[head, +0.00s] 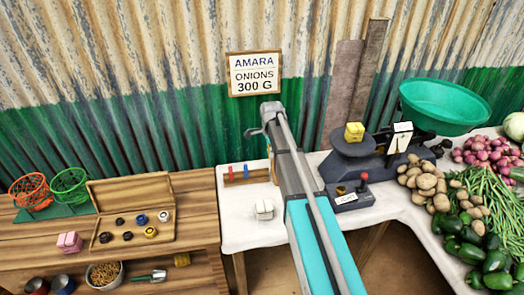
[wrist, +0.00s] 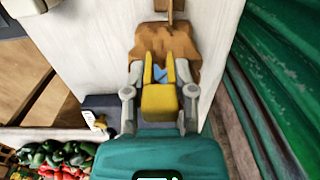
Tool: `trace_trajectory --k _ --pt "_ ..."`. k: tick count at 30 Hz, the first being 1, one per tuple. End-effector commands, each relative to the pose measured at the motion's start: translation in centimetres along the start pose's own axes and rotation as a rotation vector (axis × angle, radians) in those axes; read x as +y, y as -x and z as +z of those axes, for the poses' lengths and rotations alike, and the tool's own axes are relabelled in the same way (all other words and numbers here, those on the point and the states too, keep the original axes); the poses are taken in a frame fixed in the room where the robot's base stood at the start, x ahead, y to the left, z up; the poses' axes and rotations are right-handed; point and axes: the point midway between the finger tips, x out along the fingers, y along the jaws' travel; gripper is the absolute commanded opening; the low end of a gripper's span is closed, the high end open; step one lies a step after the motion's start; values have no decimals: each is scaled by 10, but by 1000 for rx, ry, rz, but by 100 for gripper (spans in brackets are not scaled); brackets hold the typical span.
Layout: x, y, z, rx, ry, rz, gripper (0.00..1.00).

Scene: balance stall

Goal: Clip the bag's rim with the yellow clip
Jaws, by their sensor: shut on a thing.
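In the wrist view my gripper (wrist: 160,93) is shut on the yellow clip (wrist: 160,103), one finger on each side of its body. The clip's two prongs point away from me, spread a little apart. They overlap the brown bag (wrist: 193,50), which stands on the white table. A blue patch shows on the bag between the prongs. I cannot tell whether the prongs straddle the rim or are only above it.
A wooden rack (head: 245,175) with red and blue pieces stands left of my arm. Vegetables lie further right.

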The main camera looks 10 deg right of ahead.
Motion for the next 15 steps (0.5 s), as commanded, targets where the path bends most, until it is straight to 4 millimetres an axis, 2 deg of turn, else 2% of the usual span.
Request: trace_trajectory --k 1,9,15 --pt "7 10 -12 0 -1 0 14" --pt "34 34 -63 0 13 0 14" --pt "42 40 -80 0 20 0 14"
